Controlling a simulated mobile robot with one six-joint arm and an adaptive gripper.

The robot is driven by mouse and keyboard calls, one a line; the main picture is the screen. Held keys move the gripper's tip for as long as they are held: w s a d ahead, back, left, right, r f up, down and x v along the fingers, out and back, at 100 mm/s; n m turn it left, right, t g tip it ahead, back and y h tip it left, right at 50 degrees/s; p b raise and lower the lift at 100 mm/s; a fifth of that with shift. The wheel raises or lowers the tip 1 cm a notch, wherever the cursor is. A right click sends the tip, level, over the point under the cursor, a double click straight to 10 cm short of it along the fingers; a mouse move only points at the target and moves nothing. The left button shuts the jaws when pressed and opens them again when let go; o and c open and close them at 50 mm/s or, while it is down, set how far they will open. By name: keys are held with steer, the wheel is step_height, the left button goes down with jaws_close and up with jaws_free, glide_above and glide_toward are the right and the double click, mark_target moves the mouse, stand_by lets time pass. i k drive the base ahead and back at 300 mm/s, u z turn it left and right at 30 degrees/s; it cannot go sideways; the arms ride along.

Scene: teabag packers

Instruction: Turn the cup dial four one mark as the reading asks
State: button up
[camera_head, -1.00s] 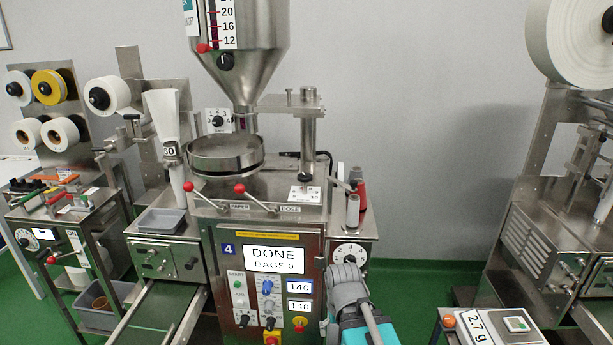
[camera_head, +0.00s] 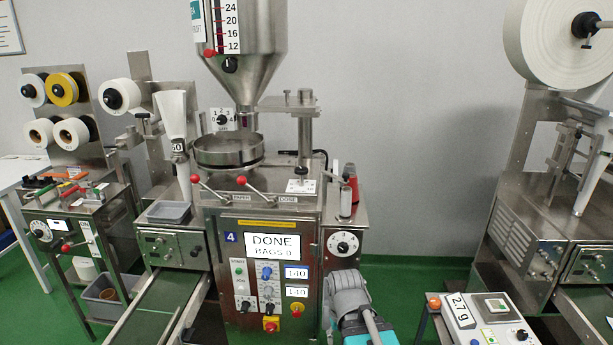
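The machine marked 4 (camera_head: 231,237) stands in the middle, its screen (camera_head: 271,246) showing DONE above a bags line. A white round dial with a black knob (camera_head: 342,245) sits on its right side box. A smaller white dial plate with numbers (camera_head: 221,119) is higher up, beside the hopper neck. I cannot tell from labels which one is the cup dial. My gripper (camera_head: 345,288), grey on a teal arm, is below the white round dial and appears apart from it. Its fingertips are not clear.
Two red-knobbed levers (camera_head: 218,188) stick out from machine 4's top. An outfeed chute (camera_head: 155,310) runs toward the front left. A small table with the scale stands front right, close to my arm. Green floor (camera_head: 400,280) is open between machine 4 and the right-hand machine.

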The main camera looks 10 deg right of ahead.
mark_target(301, 171)
steer(key=k, duration=0.3)
steer(key=z, duration=0.3)
steer(key=i, duration=1.25)
steer(key=u, duration=0.5)
